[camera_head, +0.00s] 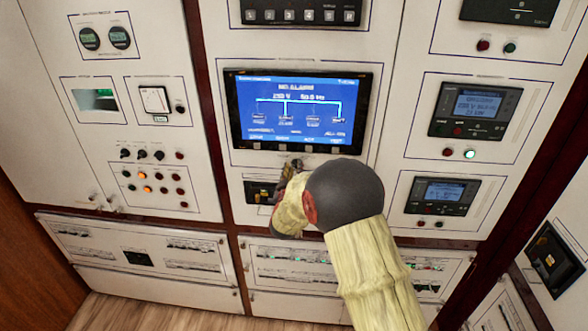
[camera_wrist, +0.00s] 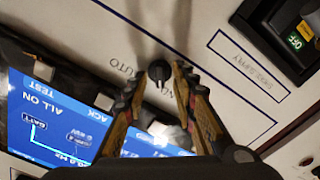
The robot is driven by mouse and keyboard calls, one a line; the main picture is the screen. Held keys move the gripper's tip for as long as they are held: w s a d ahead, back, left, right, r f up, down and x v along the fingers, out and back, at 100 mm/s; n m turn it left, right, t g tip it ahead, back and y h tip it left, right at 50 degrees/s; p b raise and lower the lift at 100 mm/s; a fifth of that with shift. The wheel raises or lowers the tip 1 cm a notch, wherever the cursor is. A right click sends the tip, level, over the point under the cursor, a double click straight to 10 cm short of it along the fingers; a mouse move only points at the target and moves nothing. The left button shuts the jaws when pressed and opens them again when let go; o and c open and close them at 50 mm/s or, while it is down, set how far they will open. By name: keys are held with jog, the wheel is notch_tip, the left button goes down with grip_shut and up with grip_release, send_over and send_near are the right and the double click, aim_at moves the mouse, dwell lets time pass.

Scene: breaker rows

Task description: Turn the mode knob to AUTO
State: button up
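The mode knob (camera_wrist: 159,72) is a small black round knob on the white panel, in the upper middle of the wrist view. The word AUTO (camera_wrist: 127,62) is printed to its left; another label below it is partly hidden by a finger. My gripper (camera_wrist: 156,80) is open, with one finger on each side of the knob. I cannot tell whether either finger touches it, and the knob's pointer direction is not clear. In the head view my gripper (camera_head: 291,172) is at the panel just below the large screen, and my arm covers much of that area.
The large blue screen (camera_head: 298,108) sits just above my gripper, with a row of buttons along its lower edge. Knobs and lamps (camera_head: 150,188) fill the left panel.

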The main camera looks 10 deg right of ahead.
jog(key=shift+c, duration=0.7)
grip_shut()
jog(key=shift+m+b, duration=0.3)
jog(key=shift+b, duration=0.25)
jog(key=m+b, duration=0.1)
jog(key=b, duration=0.2)
jog(key=shift+f+m, duration=0.15)
jog(key=shift+m, duration=0.25)
jog(key=m+b, duration=0.3)
jog(key=b, duration=0.2)
jog(key=shift+d+m, duration=0.1)
jog(key=shift+m, duration=0.2)
jog(key=m+b, duration=0.7)
jog(key=b, duration=0.2)
jog(key=shift+s+d+m, duration=0.1)
jog(key=shift+m, duration=0.2)
jog(key=shift+m+b, duration=0.3)
jog(key=shift+b, duration=0.05)
